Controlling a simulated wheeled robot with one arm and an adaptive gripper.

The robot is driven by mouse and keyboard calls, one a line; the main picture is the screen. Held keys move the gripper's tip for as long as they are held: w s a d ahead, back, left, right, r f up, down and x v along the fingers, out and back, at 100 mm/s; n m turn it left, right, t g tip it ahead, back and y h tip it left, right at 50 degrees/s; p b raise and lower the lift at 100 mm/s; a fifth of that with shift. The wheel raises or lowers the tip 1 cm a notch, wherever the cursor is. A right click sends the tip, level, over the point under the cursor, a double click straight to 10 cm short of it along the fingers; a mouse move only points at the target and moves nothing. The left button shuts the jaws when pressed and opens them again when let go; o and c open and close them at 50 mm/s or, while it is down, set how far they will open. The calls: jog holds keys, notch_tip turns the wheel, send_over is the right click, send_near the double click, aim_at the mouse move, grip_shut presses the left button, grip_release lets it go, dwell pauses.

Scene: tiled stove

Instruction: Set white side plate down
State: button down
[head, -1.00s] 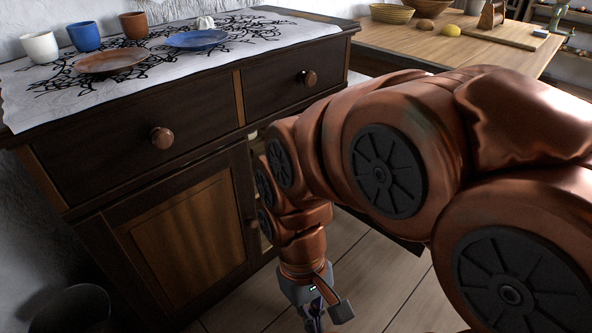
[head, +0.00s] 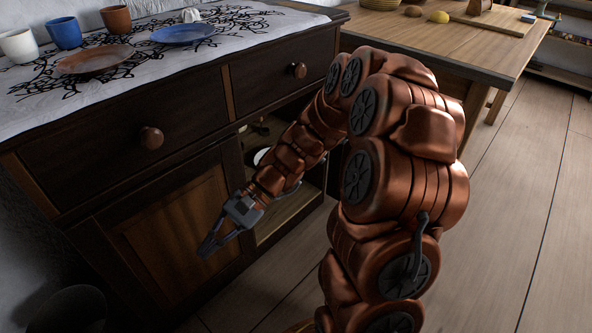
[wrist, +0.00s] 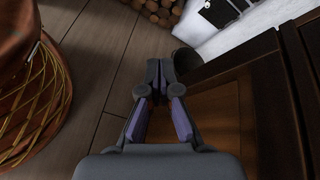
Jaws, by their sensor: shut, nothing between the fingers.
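My gripper (head: 210,246) is shut and empty, in front of the closed left cabinet door. Its fingers also meet in the wrist view (wrist: 158,78), with nothing between them. A white round thing (head: 262,155), perhaps the white side plate, shows inside the open right compartment of the cabinet, behind my forearm. A pale rim (head: 292,189) shows lower in that compartment, partly hidden by my arm. I cannot tell for sure which of these is the side plate.
A brown plate (head: 95,60), a blue plate (head: 183,33) and several cups stand on the cloth-covered cabinet top. Drawer knobs (head: 151,138) stick out in front. A wooden table (head: 450,50) stands at right. A dark bin (wrist: 186,60) is near the wall. Floor at right is clear.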

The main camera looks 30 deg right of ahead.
jog(key=w+d+f+m+t+y+p, duration=0.1)
jog(key=w+d+f+m+t, duration=0.2)
jog(key=w+d+m+t, duration=0.55)
jog(key=w+d+f+m+t, duration=0.3)
jog(key=w+d+m+t, duration=0.2)
jog(key=w+d, duration=0.5)
jog(key=s+d+f+m+t+h, duration=0.25)
jog(key=d+f+m+h, duration=0.35)
jog(key=d, duration=0.6)
jog(key=s+d+f+m+t+h, duration=0.2)
jog(key=d+f+m+t+h, duration=0.25)
jog(key=d+f, duration=0.55)
jog(key=w+a+r+b, duration=0.1)
jog(key=w+b, duration=0.2)
jog(key=w, duration=1)
jog(key=shift+w+r+m+g+y+b, duration=0.25)
jog(key=shift+w+m+g+y+b, duration=0.1)
jog(key=shift+g+b, duration=0.1)
jog(key=shift+w+r, duration=0.1)
